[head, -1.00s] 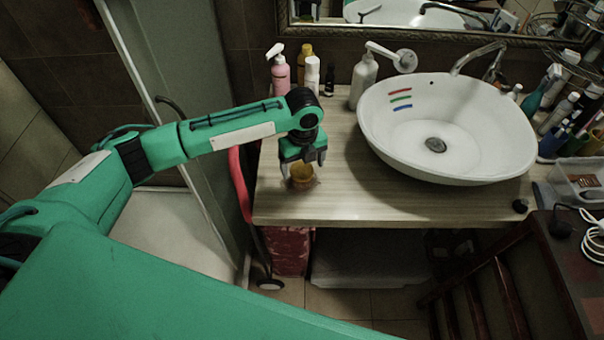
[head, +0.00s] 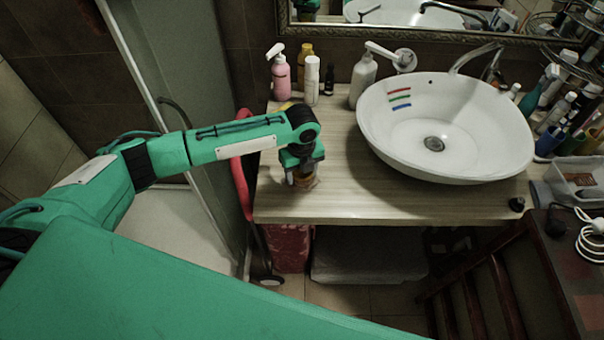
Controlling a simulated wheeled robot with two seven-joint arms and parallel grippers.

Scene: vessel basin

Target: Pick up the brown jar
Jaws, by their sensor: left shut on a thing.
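The brown jar (head: 306,183) is a small amber-brown vessel on the left part of the wooden counter (head: 345,205), near its front edge. My left gripper (head: 303,172) points down over the jar and is shut on it, with its fingers around the upper part. The gripper hides most of the jar's top. I cannot tell whether the jar touches the counter. My right gripper is not in view.
A white vessel basin (head: 450,150) stands to the right of the jar. A pink bottle (head: 279,78), a white bottle (head: 312,80) and a soap pump bottle (head: 363,80) stand at the back. The counter between jar and basin is clear.

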